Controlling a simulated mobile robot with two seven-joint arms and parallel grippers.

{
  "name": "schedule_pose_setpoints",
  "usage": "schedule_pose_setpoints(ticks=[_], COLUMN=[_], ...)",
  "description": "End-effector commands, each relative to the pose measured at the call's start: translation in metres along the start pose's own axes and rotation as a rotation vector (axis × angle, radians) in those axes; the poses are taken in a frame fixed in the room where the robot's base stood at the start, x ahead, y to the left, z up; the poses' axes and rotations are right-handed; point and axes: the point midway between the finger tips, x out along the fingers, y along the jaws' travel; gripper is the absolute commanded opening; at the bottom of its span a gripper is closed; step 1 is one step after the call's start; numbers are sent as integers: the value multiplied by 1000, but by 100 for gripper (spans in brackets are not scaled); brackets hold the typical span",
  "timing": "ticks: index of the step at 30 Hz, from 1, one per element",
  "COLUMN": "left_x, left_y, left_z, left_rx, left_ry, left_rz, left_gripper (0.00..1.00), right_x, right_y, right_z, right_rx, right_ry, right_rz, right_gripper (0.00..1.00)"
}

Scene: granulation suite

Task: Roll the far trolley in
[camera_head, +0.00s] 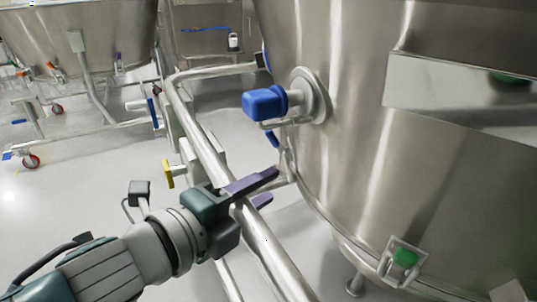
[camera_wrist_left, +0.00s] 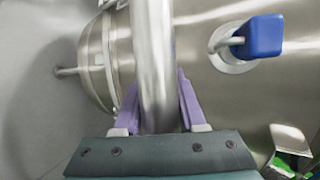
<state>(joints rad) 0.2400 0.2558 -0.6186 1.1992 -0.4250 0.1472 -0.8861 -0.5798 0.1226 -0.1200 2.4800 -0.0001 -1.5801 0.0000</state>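A large steel vessel (camera_head: 350,130) fills the right side of the head view, with a blue-handled valve (camera_head: 266,103) on its wall. A steel tube rail (camera_head: 205,145) of a trolley frame runs diagonally beside it. My left gripper (camera_head: 268,187) has its purple fingers on either side of this rail. In the left wrist view the rail (camera_wrist_left: 153,60) stands between the fingers, which look closed against it. Another trolley's vessel (camera_head: 75,40) with a castor (camera_head: 32,160) stands farther back at the left. My right gripper is not in view.
A yellow tab (camera_head: 168,173) and a blue tab (camera_head: 153,112) stick out from the frame near my left arm. A green-topped fitting (camera_head: 405,258) sits low on the near vessel. Pale floor (camera_head: 80,210) at the left is clear.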

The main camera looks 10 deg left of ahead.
Motion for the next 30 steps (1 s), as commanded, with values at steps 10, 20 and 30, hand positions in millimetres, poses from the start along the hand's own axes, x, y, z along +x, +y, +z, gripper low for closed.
schedule_pose_setpoints(ticks=[10,20,30], left_x=[4,4,1], left_y=[-13,-11,-7], left_z=[-2,-1,-1], left_rx=[-1,0,0], left_ry=[8,6,3], left_rz=[-29,-24,-14], left_gripper=[0,61,69], right_x=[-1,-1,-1], right_y=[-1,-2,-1], right_z=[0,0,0], right_rx=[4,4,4], right_ry=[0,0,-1], right_rz=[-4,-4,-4], right_gripper=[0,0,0])
